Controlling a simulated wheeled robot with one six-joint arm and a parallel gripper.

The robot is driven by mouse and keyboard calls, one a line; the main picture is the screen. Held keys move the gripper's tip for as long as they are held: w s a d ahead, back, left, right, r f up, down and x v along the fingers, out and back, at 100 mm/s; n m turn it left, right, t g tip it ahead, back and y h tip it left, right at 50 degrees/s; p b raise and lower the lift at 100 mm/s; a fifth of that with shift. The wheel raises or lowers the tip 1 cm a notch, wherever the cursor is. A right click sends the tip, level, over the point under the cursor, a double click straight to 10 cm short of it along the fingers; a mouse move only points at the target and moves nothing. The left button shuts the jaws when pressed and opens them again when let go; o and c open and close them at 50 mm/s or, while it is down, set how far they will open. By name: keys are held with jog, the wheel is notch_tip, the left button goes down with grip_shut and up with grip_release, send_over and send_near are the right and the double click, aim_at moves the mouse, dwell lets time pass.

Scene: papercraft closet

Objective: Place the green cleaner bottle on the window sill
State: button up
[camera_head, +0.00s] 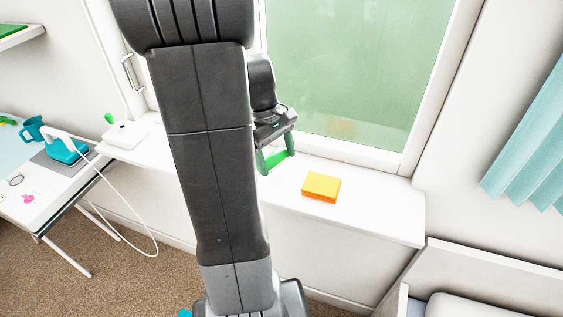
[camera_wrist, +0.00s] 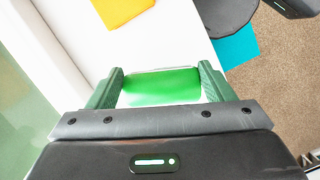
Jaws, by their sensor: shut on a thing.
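My gripper (camera_head: 277,156) is above the white window sill (camera_head: 380,208), just left of the yellow-orange sponge in the head view. It is shut on the green cleaner bottle (camera_wrist: 162,86), which shows bright green with whitish edges between the two dark green fingers (camera_wrist: 160,88) in the wrist view. In the head view only a small green strip of the bottle (camera_head: 279,160) shows between the fingers. Whether the bottle touches the sill cannot be told. The sill also shows in the wrist view (camera_wrist: 182,42). My arm hides part of the sill in the head view.
The sponge (camera_head: 321,187) lies on the sill and also shows in the wrist view (camera_wrist: 122,8). The sill around it is clear. A window pane (camera_head: 350,70) rises behind. At left, a white object (camera_head: 127,134) stands on the sill, near an ironing board with an iron (camera_head: 66,151).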

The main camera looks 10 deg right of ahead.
aim_at(274, 158)
jog(key=shift+s+a+f, duration=0.1)
jog(key=shift+f, duration=0.5)
jog(key=shift+s+a+f, duration=0.1)
jog(key=shift+f, duration=0.45)
jog(key=shift+w+d+f, duration=0.1)
jog(key=shift+w+f, duration=0.05)
jog(key=shift+f, duration=0.15)
jog(key=shift+f, duration=0.15)
jog(key=o, duration=1)
